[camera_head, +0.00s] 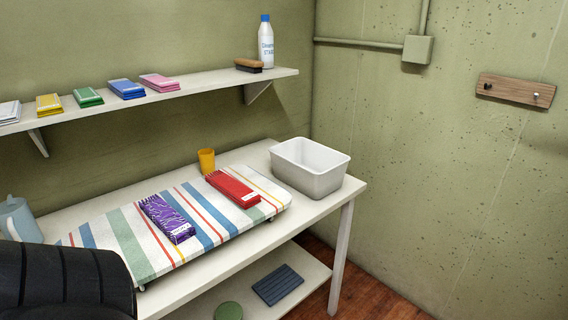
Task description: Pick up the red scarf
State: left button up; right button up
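A folded red scarf (232,188) with a pale tag at its near right end lies flat on a striped ironing pad (122,233) on the white table. A purple patterned folded cloth (167,218) lies on the pad to its left, apart from it. Nothing covers the red scarf. A dark arm part of mine fills the lower left corner. Neither gripper's fingers show.
A white basin (311,167) stands right of the scarf at the table's back right. A yellow cup (207,161) stands behind the scarf. A light blue jug (18,220) stands at the left. A wall shelf (190,92) above holds folded cloths, a brush and a bottle.

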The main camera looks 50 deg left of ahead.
aim_at(246, 198)
jog(key=i, duration=1.05)
jog(key=u, duration=3.1)
